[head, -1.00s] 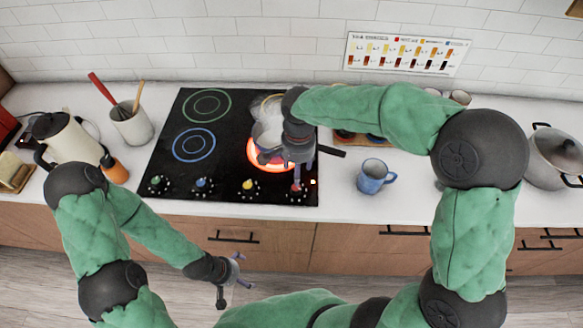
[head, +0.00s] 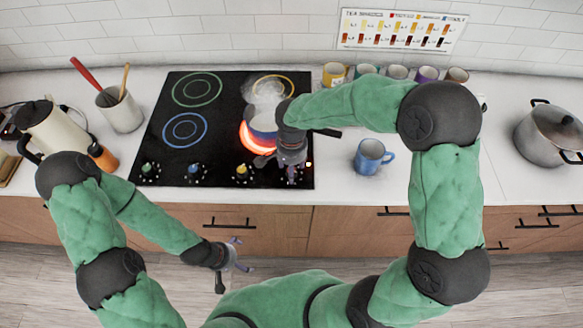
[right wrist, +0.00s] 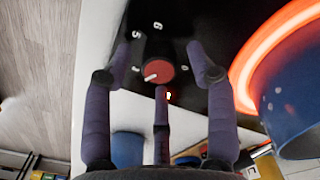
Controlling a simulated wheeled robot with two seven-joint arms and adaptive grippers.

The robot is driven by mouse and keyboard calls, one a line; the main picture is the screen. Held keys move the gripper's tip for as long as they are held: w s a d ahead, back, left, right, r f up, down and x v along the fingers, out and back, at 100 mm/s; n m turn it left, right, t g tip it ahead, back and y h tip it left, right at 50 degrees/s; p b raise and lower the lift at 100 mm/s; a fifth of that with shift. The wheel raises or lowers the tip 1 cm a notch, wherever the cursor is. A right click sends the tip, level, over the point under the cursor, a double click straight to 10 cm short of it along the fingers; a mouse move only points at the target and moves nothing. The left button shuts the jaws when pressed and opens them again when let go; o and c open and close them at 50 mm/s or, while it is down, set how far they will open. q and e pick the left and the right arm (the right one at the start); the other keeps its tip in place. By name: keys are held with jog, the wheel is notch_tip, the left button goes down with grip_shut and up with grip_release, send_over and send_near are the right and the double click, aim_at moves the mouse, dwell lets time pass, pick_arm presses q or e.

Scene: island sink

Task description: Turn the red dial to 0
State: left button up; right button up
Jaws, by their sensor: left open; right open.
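The red dial (right wrist: 159,70) shows in the right wrist view, on the black cooktop's front edge. Its white pointer mark points to the lower left in that view. White digits are printed around it, some too blurred to read. My right gripper (right wrist: 161,75) is open, its fingers spread around the dial, with no clear contact seen. In the head view my right gripper (head: 292,170) is over the cooktop's front right corner and hides most of the dial. My left gripper (head: 233,257) is open and empty, in front of the counter.
A steaming blue pot (head: 264,122) stands on the glowing red burner (head: 252,143), close to my right gripper. The yellow dial (head: 241,170) is to its left. A blue mug (head: 371,157) stands right of the cooktop (head: 165,156).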

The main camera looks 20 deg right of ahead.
jog(key=c, duration=1.1)
jog(key=shift+c, duration=0.2)
